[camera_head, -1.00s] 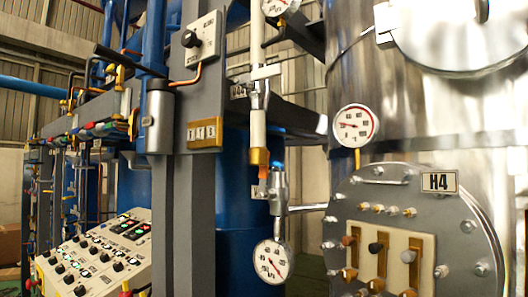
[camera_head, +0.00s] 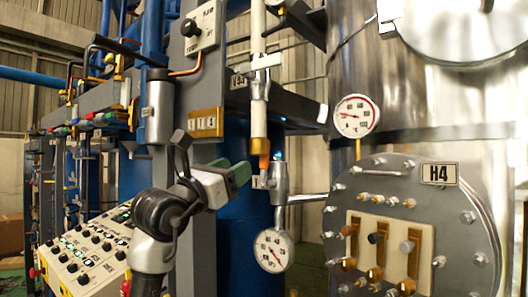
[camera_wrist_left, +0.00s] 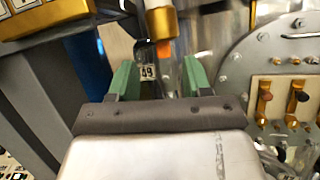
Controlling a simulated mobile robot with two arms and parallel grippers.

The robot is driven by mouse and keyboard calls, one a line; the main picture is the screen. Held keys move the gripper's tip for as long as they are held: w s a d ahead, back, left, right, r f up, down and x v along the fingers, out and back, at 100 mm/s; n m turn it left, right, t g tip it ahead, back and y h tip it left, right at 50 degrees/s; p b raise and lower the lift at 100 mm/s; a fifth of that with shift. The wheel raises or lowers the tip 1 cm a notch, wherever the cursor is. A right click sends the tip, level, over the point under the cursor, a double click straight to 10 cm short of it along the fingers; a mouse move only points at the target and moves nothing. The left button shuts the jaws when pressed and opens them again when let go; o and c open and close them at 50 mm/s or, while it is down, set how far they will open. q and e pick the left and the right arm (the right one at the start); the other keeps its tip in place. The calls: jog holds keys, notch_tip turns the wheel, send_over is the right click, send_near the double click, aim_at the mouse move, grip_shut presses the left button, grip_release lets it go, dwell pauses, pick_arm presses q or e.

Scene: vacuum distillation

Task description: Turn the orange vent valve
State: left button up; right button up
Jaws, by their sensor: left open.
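The small orange vent valve (camera_head: 264,161) sits just under the brass collar (camera_head: 260,146) at the bottom of a white vertical pipe. In the left wrist view the orange part (camera_wrist_left: 163,47) shows below the gold collar, beyond the fingertips. My left gripper (camera_head: 234,172), with green fingers, is just left of the valve in the head view and apart from it. In the left wrist view its fingers (camera_wrist_left: 157,78) are open and empty, with a "49" tag (camera_wrist_left: 147,72) visible in the gap. My right gripper is not in view.
A pressure gauge (camera_head: 273,250) hangs below the valve on a metal fitting. The round H4 hatch (camera_head: 462,232) with several levers is at the right. A grey post (camera_head: 188,120) stands behind my arm, and a button panel (camera_head: 85,248) is at lower left.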

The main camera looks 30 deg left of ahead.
aim_at(263, 153)
pick_arm(q)
jog(key=p+x, duration=0.5)
jog(key=x, duration=0.4)
jog(key=shift+d+r, duration=0.1)
jog(key=shift+d, duration=0.05)
jog(key=shift+w+r+p, duration=0.1)
jog(key=shift+w+p, duration=0.2)
jog(key=shift+w, duration=0.45)
jog(key=shift+c, duration=0.2)
grip_shut()
